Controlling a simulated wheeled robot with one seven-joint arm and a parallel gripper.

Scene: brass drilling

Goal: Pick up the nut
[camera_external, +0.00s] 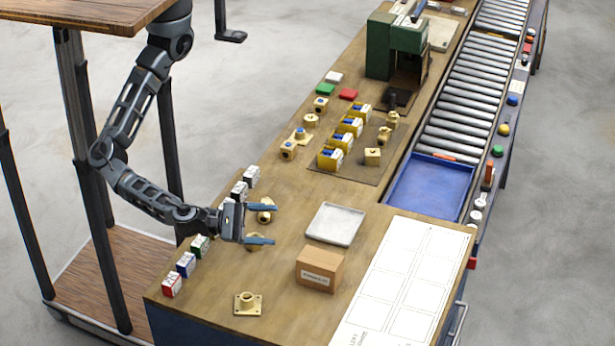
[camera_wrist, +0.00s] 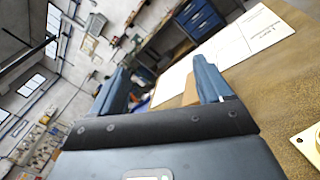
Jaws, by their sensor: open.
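My gripper (camera_external: 275,224) is open above the near left part of the bench, its two blue fingers spread and pointing right. Two brass pieces, one by the far finger (camera_external: 265,215) and one by the near finger (camera_external: 252,243), lie partly hidden under it. Either could be the nut; I cannot tell their shape. A square-flanged brass piece (camera_external: 247,303) sits nearer the front edge. In the wrist view the fingers (camera_wrist: 164,82) are apart with nothing held between them, and a brass piece (camera_wrist: 309,146) shows at the right edge.
A cardboard box (camera_external: 319,269) and a grey tray (camera_external: 334,223) stand right of my gripper. Small coloured boxes (camera_external: 186,264) line the left edge. More brass parts (camera_external: 372,156) lie farther back. A white sheet (camera_external: 408,285) covers the right side; a blue tray (camera_external: 430,187) lies beyond.

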